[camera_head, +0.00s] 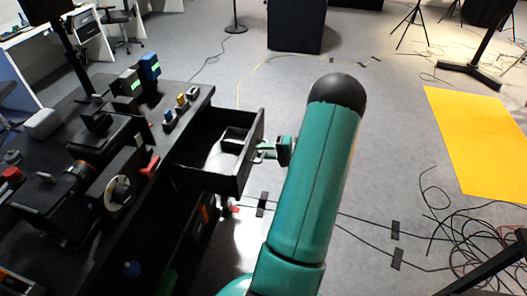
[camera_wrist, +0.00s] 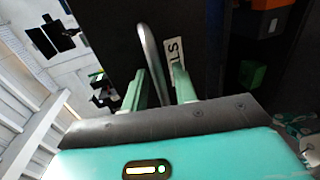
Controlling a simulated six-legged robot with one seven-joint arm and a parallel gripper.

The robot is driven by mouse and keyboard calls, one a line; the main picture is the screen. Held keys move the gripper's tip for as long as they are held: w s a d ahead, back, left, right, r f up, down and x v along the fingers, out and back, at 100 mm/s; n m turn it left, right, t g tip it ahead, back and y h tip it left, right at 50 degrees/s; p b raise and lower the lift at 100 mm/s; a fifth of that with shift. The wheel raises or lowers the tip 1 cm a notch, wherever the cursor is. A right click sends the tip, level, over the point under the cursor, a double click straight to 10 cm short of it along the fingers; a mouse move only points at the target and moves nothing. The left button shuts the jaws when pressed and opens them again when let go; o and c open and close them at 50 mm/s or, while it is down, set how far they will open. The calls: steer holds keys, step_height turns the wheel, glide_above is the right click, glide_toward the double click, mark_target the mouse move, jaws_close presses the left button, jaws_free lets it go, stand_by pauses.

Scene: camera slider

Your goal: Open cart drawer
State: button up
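The black cart (camera_head: 120,235) has a drawer (camera_head: 213,180) pulled well out toward the right in the head view. The drawer's front panel (camera_head: 252,155) faces my arm and carries a metal handle (camera_head: 263,153). My gripper (camera_head: 277,151) is at this handle. In the wrist view the curved silver handle (camera_wrist: 149,52) rises between the two green fingers of my gripper (camera_wrist: 160,80). The fingers stand apart, with the handle close to the left one and a gap toward the right one. Contact with the handle cannot be made out.
The cart top bears camera parts, a blue device (camera_head: 149,67) and small coloured items. Black cables (camera_head: 470,225) lie on the floor at right, near a yellow mat (camera_head: 480,140). Grey floor beyond the drawer is mostly clear.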

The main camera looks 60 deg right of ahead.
steer(key=v, duration=1.4)
steer(key=shift+a, duration=0.1)
